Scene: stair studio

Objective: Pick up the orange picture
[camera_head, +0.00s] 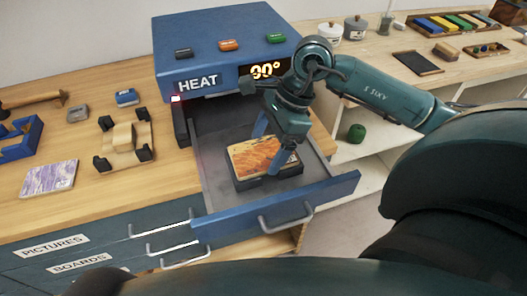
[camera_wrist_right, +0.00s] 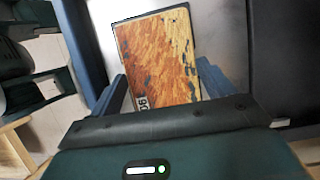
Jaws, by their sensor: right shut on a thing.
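The orange picture (camera_head: 255,156) has a mottled orange and tan face and lies face up on a dark block (camera_head: 268,184) in the open drawer of the blue heat box. In the right wrist view the picture (camera_wrist_right: 155,58) fills the space between the fingers, with a small printed label at its near edge. My right gripper (camera_head: 274,145) is lowered into the drawer with a finger on each side of the picture, shut on it. I cannot tell whether the picture is clear of the block. My left gripper is not in view.
The heat box (camera_head: 215,50), showing 90°, stands behind. A purple picture (camera_head: 48,179) and a wooden clamp (camera_head: 124,143) lie on the left worktop. Shelves with a green ball (camera_head: 356,132) are at the right.

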